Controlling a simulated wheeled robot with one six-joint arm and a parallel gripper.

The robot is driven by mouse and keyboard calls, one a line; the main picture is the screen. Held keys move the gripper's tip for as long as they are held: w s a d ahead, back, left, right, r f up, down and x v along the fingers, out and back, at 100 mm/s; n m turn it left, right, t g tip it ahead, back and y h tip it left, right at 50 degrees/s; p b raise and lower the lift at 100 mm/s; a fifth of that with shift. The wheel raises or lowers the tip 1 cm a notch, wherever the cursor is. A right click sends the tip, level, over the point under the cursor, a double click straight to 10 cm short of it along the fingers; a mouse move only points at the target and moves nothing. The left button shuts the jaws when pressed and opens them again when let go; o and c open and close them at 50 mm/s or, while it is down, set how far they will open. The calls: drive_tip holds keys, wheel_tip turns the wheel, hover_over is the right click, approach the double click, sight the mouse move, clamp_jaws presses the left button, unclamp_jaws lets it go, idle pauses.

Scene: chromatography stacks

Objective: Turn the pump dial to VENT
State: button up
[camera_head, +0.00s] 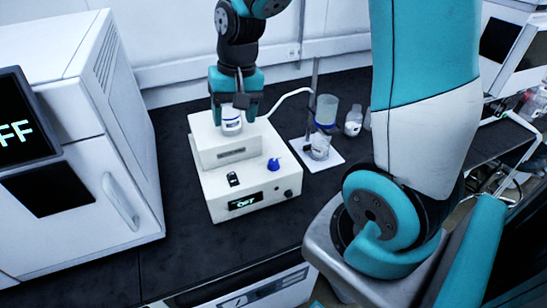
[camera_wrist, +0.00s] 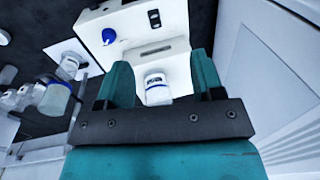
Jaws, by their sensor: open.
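The pump (camera_head: 213,183) is a white box on the dark bench with a raised back part. Its blue dial (camera_head: 273,164) stands on the lower front deck, and its small display (camera_head: 245,201) appears to read OFF. The dial also shows in the wrist view (camera_wrist: 108,36), up and left of my fingers. My gripper (camera_head: 236,104) is open over the pump's raised back part, behind and left of the dial. A small white jar with a blue band (camera_head: 231,125) stands there; in the wrist view it (camera_wrist: 157,90) appears between my open fingers, not visibly gripped.
A large white instrument (camera_head: 90,200) stands close on the left. A stand with a clear vessel (camera_head: 326,110) and a bottle (camera_head: 353,120) are right of the pump, joined by a white tube (camera_head: 290,93). Bare bench lies in front of the pump.

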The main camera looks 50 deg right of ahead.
sight(274, 161)
drive_tip(key=w+d+f+m+h, duration=0.1)
drive_tip(key=d+f+m, duration=0.2)
drive_tip(key=d, duration=0.4)
drive_tip(key=w+d+f+m+h, duration=0.1)
drive_tip(key=d+f+m, duration=0.25)
drive_tip(key=d, duration=0.35)
drive_tip(key=shift+g, duration=0.4)
drive_tip(key=f+p, duration=0.4)
drive_tip(key=f, duration=1.3)
drive_tip(key=shift+a+f, duration=0.2)
drive_tip(key=c, duration=0.9)
